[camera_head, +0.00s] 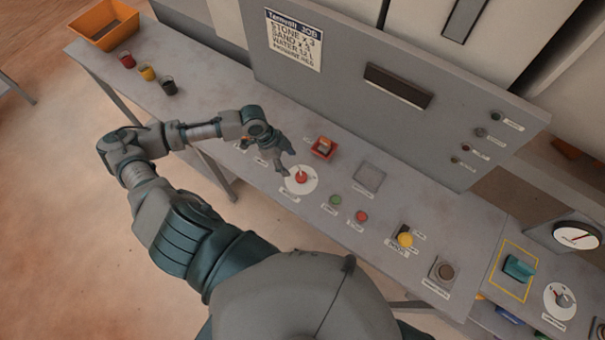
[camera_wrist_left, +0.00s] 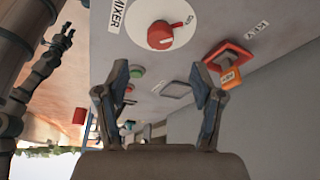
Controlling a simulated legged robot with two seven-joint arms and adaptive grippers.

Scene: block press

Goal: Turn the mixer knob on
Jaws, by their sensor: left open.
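The red mixer knob (camera_head: 301,177) sits on a round white dial on the grey console. In the left wrist view the knob (camera_wrist_left: 159,37) is at top centre, beside the MIXER label (camera_wrist_left: 117,17). A small ON mark (camera_wrist_left: 187,18) is on the dial's edge; I cannot surely tell the knob's setting. My left gripper (camera_head: 287,163) is open and empty, close to the dial's upper left in the head view. Its spread fingers (camera_wrist_left: 158,82) show below the knob in the wrist view, apart from it. A dark arm at that view's left edge may be my right one; its jaws are unclear.
A red-orange key holder (camera_head: 323,147) stands close behind the dial. A grey upright panel (camera_head: 340,85) rises behind. Several cups and an orange bin (camera_head: 104,25) stand far left.

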